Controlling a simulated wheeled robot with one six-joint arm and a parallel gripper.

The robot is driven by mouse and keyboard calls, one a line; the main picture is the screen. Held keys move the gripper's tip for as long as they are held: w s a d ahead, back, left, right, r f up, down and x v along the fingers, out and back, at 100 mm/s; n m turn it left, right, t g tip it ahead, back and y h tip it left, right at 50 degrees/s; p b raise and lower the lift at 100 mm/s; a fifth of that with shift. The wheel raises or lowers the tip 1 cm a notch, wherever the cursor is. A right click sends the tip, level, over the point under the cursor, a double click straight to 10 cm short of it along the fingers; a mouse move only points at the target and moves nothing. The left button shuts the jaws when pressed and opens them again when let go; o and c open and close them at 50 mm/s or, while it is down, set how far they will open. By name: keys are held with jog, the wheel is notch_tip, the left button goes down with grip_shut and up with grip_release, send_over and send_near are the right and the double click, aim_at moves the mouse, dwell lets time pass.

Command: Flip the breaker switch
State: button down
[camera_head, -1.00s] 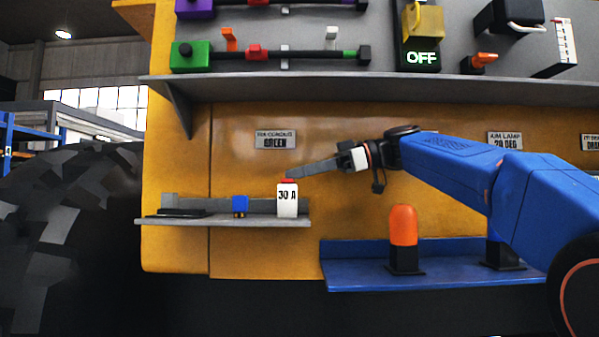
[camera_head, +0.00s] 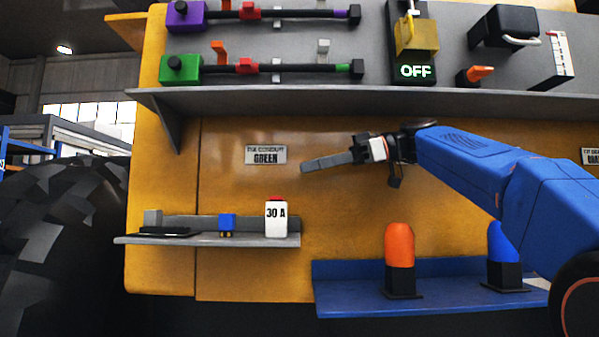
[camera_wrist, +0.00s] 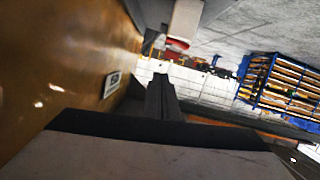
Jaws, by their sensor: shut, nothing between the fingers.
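A white breaker (camera_head: 276,220) marked "30 A", with a red part (camera_head: 276,198) on top, stands on a small grey shelf at the left in the head view. In the wrist view a white block with a red end (camera_wrist: 184,22), apparently this breaker, is at the top. My gripper (camera_head: 304,167) is shut and empty, above and to the right of the breaker, apart from it. Its dark fingers (camera_wrist: 161,98) show in the wrist view. A panel reading "OFF" (camera_head: 416,71) in green, with a yellow cover (camera_head: 416,36), is on the grey upper board.
The small shelf (camera_head: 210,241) also holds a blue block (camera_head: 227,222). A blue ledge (camera_head: 345,300) bears an orange lamp (camera_head: 399,245) and a blue lamp (camera_head: 499,241). A grey shelf (camera_head: 330,100) overhangs my gripper.

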jog(key=v, duration=0.4)
jog(key=shift+w+d, duration=0.1)
jog(key=shift+w, duration=0.05)
dwell(0.5)
